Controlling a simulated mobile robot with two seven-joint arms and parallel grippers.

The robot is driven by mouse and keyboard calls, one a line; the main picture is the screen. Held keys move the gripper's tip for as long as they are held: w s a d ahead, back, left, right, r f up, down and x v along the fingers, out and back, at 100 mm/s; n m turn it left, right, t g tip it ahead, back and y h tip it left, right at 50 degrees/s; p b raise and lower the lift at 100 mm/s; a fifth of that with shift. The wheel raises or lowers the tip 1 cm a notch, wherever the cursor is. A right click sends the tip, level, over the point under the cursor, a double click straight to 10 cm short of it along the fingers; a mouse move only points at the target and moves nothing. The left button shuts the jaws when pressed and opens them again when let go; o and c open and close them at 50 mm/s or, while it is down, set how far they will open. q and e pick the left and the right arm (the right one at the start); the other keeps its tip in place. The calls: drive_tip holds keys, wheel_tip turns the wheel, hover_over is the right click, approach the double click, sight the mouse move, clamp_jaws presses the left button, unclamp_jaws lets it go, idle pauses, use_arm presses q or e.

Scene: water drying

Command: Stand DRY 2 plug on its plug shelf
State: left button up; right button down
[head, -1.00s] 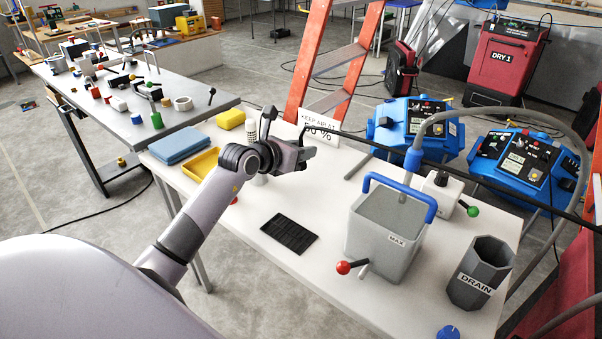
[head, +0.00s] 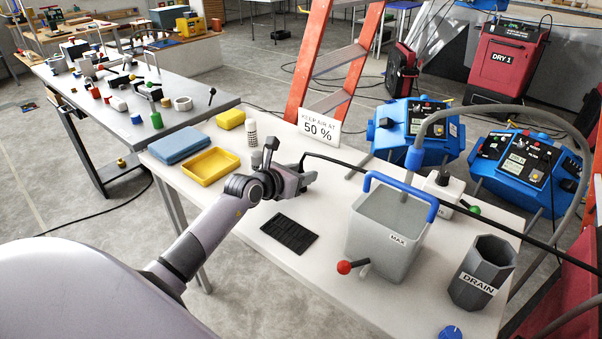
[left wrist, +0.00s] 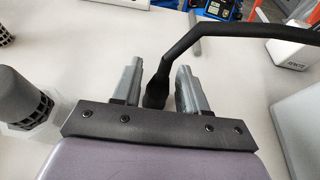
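My left gripper (head: 306,180) is above the white table, behind the dark slotted pad. I cannot identify the plug shelf for certain. My right gripper is not in view.
The grey bucket (head: 385,240) with a blue handle and the DRAIN cup (head: 480,275) stand on the right. The dark pad (head: 289,234) lies in front. A yellow tray (head: 210,167), blue cloth (head: 180,146) and white bottle (head: 251,133) stand at the left.

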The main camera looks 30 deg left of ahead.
use_arm(q)
drive_tip(key=shift+o, duration=0.8)
